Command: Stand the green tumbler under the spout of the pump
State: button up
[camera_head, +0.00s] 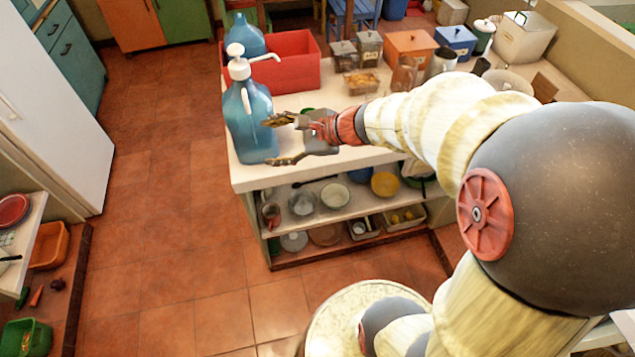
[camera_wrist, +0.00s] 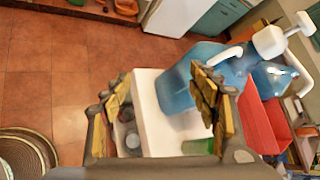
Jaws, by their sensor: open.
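The pump is a blue translucent jug (camera_head: 250,120) with a white pump head and a spout pointing right, standing at the left end of the counter. In the wrist view the jug (camera_wrist: 185,88) is ahead of my gripper, partly behind a finger. My gripper (camera_head: 270,140) is open and empty, its fingertips beside or in front of the jug's lower right side; contact cannot be told. A green thing, likely the green tumbler (camera_head: 308,111), shows only as a sliver behind my gripper. In the wrist view the green tumbler (camera_wrist: 197,146) is on the counter, partly hidden by the right finger.
A red bin (camera_head: 290,62) stands behind the jug, with another blue jug (camera_head: 245,38) beside it. Glass jars, an orange box (camera_head: 408,52) and a blue box (camera_head: 455,40) stand farther right. Open shelves below the counter (camera_head: 243,178) hold bowls. Floor to the left is clear.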

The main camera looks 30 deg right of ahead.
jog(key=s+a+r+n+g, duration=0.2)
jog(key=s+a+n+g, duration=0.1)
jog(key=s+a+n, duration=0.4)
jog(key=s+d+r+n+h, duration=0.2)
jog(key=s+d+n+h, duration=0.1)
jog(key=s+n, duration=0.4)
jog(key=s+d+r+n+h, duration=0.2)
jog(key=s+d+n+h, duration=0.1)
jog(key=s+n, duration=0.3)
jog(key=shift+s+n+g+h, duration=0.3)
jog(key=shift+s+n+h, duration=0.1)
jog(key=shift+s, duration=0.1)
jog(key=shift+d, duration=0.1)
